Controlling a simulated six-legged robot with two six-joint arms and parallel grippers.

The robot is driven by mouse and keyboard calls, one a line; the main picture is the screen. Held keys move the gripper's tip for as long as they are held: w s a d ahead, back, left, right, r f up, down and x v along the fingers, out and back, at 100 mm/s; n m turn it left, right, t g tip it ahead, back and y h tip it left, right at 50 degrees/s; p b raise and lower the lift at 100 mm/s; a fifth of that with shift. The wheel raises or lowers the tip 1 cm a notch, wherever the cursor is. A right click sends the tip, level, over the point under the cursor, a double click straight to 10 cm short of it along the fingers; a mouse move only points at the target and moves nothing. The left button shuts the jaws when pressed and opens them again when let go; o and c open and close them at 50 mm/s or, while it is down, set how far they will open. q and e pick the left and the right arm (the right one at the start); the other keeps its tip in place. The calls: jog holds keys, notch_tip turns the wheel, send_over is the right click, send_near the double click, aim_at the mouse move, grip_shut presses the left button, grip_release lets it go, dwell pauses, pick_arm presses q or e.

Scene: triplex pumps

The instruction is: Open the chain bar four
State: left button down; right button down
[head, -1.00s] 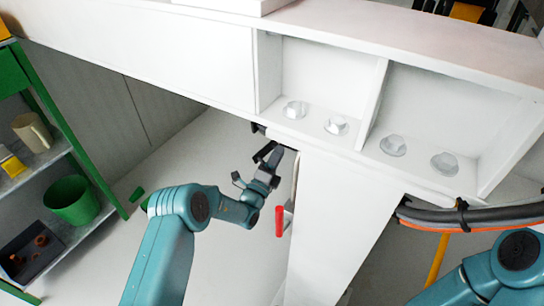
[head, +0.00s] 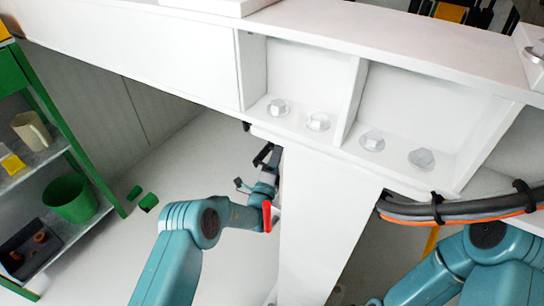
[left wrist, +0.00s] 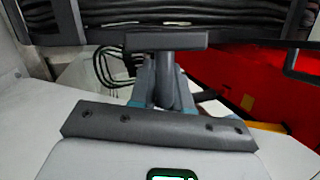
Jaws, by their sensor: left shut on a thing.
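In the head view my left gripper (head: 266,154) reaches up to the underside edge of the white beam, close to the white post. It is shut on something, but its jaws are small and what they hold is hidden. The left wrist view shows black cables (left wrist: 240,20) running across the top, with dark frame bars (left wrist: 58,38) around them that look like the chain. A dark grey T-shaped part (left wrist: 165,41) stands in front of the cables. I cannot tell which bar is number four. My right gripper is not in view; only my right arm shows.
A red handle (head: 267,215) overlaps my left wrist. The white post (head: 310,220) stands just right of it. Hoses (head: 460,213) cross at right. A green shelf (head: 97,175) with a green bin (head: 70,197) stands left.

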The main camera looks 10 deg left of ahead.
pick_arm(q)
jog(key=shift+r, duration=0.4)
jog(key=c, duration=1.2)
grip_release()
jog(key=shift+o, duration=0.2)
jog(key=shift+f, duration=0.2)
jog(key=shift+f, duration=0.1)
